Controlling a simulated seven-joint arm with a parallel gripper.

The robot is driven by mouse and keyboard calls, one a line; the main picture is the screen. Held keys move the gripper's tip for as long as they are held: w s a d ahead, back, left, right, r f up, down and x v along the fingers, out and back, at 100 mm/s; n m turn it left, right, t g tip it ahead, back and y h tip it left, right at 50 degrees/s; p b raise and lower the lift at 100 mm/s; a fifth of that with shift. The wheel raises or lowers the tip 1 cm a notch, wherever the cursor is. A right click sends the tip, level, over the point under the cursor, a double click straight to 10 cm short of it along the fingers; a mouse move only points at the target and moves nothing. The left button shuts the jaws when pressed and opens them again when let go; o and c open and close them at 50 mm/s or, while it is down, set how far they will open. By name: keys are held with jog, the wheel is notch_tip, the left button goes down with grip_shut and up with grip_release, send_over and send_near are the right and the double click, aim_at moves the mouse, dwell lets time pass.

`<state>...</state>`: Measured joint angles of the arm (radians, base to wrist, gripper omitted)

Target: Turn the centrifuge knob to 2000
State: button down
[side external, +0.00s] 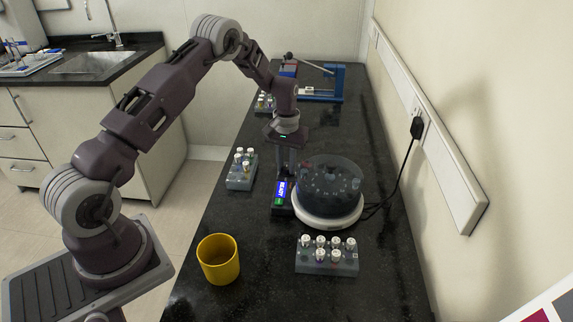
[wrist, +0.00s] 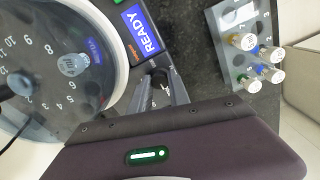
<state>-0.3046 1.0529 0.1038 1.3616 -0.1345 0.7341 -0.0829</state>
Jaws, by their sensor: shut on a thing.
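The centrifuge (side external: 328,217) stands on the black bench, with a round white base and a clear dark-tinted lid. In the wrist view its rotor (wrist: 30,60) shows numbered positions and one capped tube. Its blue display (wrist: 143,30) reads READY, and a green button (side external: 278,201) sits below the display in the side view. My gripper (wrist: 158,84) points down at the control panel beside the display. Its two fingers are shut on the small dark knob (wrist: 159,76). The fingers hide most of the knob, and its setting cannot be read.
A tube rack (side external: 241,176) with capped tubes stands left of the centrifuge, close to my gripper. Another rack (side external: 327,262) stands in front, with a yellow cup (side external: 218,260) at front left. A blue device (side external: 325,84) is at the back. A cable runs to the wall.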

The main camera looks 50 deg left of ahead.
aim_at(287, 167)
jog(key=c, duration=1.2)
grip_release()
jog(key=shift+c, duration=0.2)
notch_tip(287, 167, up, 7)
jog(key=shift+r, duration=0.1)
jog(key=s+d+r+m+t, duration=0.1)
jog(key=s+d+r, duration=0.4)
jog(key=r, duration=0.5)
jog(key=s+d+r+m+t, duration=0.2)
jog(key=s+d+r, duration=0.4)
jog(key=r, duration=0.4)
jog(key=s+d+r+m+t, duration=0.1)
jog(key=s+d, duration=0.2)
jog(key=s, duration=0.8)
jog(key=s+d+r+m+t, duration=0.1)
jog(key=s+d+m, duration=0.1)
jog(key=s, duration=0.9)
jog(key=shift+d+r+t, duration=0.15)
jog(key=shift+d+t, duration=0.15)
jog(key=shift+d, duration=0.55)
